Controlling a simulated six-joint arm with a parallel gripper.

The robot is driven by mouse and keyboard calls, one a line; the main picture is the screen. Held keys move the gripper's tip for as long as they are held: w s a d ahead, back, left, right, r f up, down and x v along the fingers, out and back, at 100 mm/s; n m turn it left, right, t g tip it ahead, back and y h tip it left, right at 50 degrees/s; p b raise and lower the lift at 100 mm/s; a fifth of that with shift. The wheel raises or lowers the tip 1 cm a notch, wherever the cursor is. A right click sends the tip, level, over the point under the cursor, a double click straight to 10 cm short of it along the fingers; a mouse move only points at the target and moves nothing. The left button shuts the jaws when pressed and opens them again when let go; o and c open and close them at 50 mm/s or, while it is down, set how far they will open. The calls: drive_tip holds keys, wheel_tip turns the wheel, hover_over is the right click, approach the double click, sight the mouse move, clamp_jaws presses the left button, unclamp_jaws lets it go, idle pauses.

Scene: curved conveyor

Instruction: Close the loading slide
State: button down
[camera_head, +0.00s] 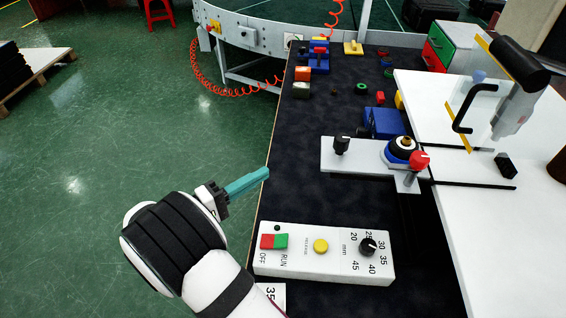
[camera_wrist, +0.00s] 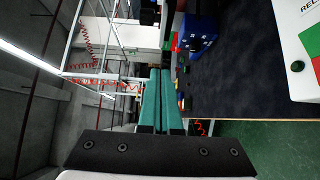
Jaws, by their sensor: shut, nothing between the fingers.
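My gripper (camera_head: 266,171) is shut and empty, with its teal fingers pressed together; they also show in the wrist view (camera_wrist: 160,72). It is above the left edge of the dark mat, left of the loading slide and apart from it. What looks like the loading slide is a light grey plate (camera_head: 365,158) on the mat, with an upright black knob (camera_head: 341,146) at its left end. How far the slide is open I cannot tell.
A white control box (camera_head: 300,262) with red and green buttons, a yellow button and a dial lies at the front. A blue block (camera_head: 384,123) stands behind the plate. Small coloured parts lie farther back. The mat (camera_head: 300,185) between gripper and plate is clear.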

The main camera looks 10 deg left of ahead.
drive_tip(key=m+g+h, duration=0.3)
drive_tip(key=g, duration=0.1)
approach(335, 150)
drive_tip(key=w+d, duration=0.4)
drive_tip(key=w, duration=0.2)
drive_tip(key=shift+s+d, duration=0.3)
drive_tip(key=shift+d, duration=0.2)
drive_tip(key=d, duration=0.4)
drive_tip(key=shift+d, duration=0.3)
